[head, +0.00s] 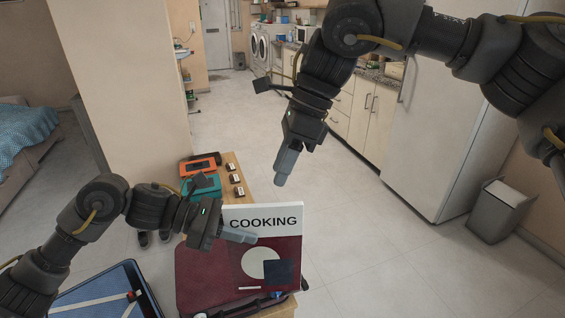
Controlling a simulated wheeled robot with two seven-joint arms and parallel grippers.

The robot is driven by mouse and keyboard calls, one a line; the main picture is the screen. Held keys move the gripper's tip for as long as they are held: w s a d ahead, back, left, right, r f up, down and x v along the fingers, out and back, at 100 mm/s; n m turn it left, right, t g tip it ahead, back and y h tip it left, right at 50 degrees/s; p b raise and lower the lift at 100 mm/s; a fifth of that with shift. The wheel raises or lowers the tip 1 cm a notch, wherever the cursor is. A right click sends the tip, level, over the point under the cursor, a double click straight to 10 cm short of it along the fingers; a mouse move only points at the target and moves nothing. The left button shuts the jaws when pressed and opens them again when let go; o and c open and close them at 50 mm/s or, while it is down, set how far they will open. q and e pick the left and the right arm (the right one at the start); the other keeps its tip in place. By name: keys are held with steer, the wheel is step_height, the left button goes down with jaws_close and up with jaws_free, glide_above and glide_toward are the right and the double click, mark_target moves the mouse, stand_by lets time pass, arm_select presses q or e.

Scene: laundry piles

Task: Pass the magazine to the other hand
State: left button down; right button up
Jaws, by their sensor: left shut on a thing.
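The magazine (275,221) has a white band with the word COOKING and a dark red cover with a pale circle and a dark blue square. It is held up at the lower middle of the head view, facing me. My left gripper (240,236) is shut on its left side, just below the title. My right gripper (281,171) points down, above and apart from the magazine. It is seen edge-on, so its finger gap is hidden. Nothing shows in it.
A wooden table (240,169) stands below, with an orange item (200,164), a teal item (203,186) and several small dark labelled blocks. A dark red object (200,275) is left of the magazine. A blue tray (142,283) is lower left. A grey bin (496,213) stands right.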

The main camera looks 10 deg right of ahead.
mark_target(264, 204)
steer(key=x, duration=1.2)
steer(key=shift+a, duration=0.1)
steer(key=shift+c, duration=0.5)
jaws_close()
arm_select(q)
steer(key=c, duration=1.4)
jaws_free()
steer(key=shift+o, duration=0.2)
steer(key=shift+a, duration=0.1)
